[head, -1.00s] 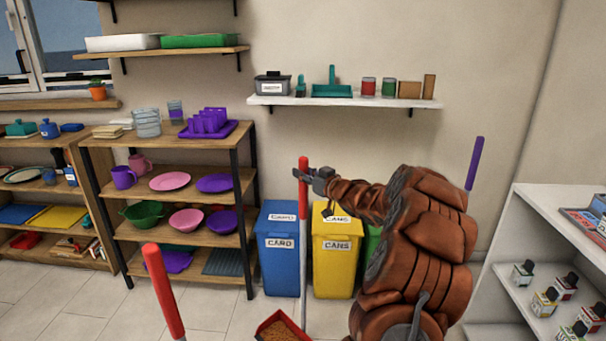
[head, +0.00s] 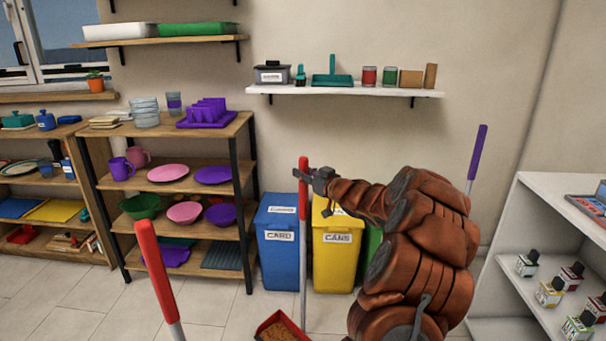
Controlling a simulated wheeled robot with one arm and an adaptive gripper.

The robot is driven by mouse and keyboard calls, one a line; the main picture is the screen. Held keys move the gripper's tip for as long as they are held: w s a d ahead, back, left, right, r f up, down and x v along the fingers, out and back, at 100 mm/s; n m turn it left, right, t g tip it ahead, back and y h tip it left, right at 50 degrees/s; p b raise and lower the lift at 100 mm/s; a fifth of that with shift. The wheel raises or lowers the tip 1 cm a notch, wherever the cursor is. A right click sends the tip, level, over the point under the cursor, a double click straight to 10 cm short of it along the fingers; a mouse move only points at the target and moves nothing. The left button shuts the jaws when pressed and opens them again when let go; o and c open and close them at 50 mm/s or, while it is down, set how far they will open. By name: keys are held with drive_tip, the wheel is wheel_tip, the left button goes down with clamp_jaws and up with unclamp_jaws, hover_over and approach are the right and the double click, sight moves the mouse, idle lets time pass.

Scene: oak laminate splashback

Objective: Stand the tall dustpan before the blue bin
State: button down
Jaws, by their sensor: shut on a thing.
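The tall dustpan has a red grip (head: 303,190) on a long grey pole, with a red pan (head: 281,328) at the bottom holding brown debris. It is upright. My gripper (head: 304,174) is shut on the red grip near its top. The pan is partly cut off by the lower picture edge, so I cannot tell whether it touches the floor. The blue bin (head: 278,250), labelled CARD, stands against the wall behind the pole and to its left. The pole passes in front of the gap between the blue and yellow bins.
A yellow CANS bin (head: 333,258) and a green bin (head: 370,248) stand right of the blue one. Another red handle (head: 157,270) rises at front left. A purple handle (head: 476,155) is at right. Shelving (head: 238,190) is left; a white shelf unit (head: 510,250) is right.

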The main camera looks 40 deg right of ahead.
drive_tip(key=shift+f, duration=0.4)
idle(0.4)
drive_tip(key=c, duration=1.2)
unclamp_jaws()
drive_tip(key=o, duration=0.3)
drive_tip(key=shift+f, duration=0.1)
drive_tip(key=shift+o, duration=0.2)
drive_tip(key=shift+s, duration=0.1)
drive_tip(key=s, duration=1.1)
drive_tip(key=shift+s+d, duration=0.4)
drive_tip(key=shift+d, duration=0.05)
